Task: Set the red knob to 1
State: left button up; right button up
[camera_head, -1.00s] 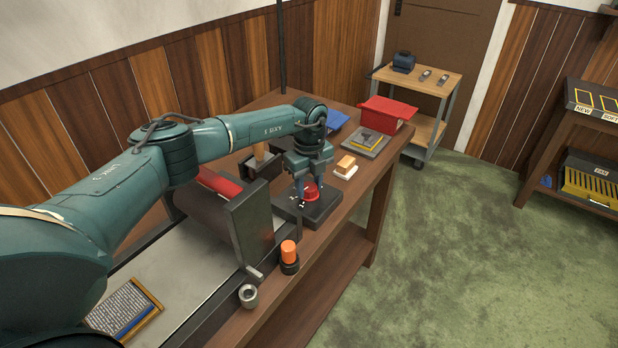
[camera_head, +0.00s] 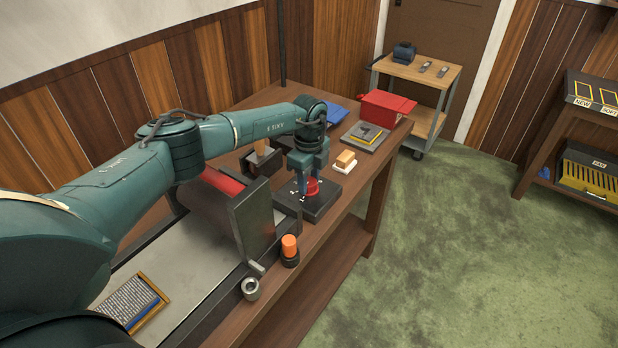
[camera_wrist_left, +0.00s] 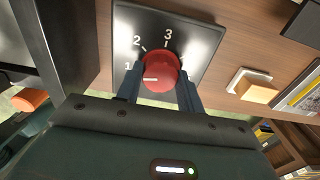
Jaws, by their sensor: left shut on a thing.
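The red knob (camera_head: 313,186) sits on a dark square base (camera_head: 320,208) on the bench. In the left wrist view the red knob (camera_wrist_left: 163,68) has a white pointer line aimed left, near the 1 mark of the plate (camera_wrist_left: 192,40). The marks 2 and 3 are farther round, at the upper left and top. My left gripper (camera_head: 311,181) comes down from above, with one finger on each side of the knob, shut on it. In the wrist view the left gripper (camera_wrist_left: 160,82) partly covers the plate's lower part. My right gripper is not in view.
A machine's upright grey plate (camera_head: 252,222) stands close left of the base. An orange-capped piece (camera_head: 289,247) and a metal ring (camera_head: 251,288) are near the front edge. A wooden block on a white piece (camera_head: 345,161) lies to the right, with a red box (camera_head: 385,109) beyond.

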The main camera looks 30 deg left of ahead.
aim_at(309, 181)
pick_arm(q)
jog(key=shift+w+a+r, duration=0.1)
jog(key=o, duration=1)
jog(key=shift+r+b, duration=0.95)
jog(key=shift+r, duration=5.6)
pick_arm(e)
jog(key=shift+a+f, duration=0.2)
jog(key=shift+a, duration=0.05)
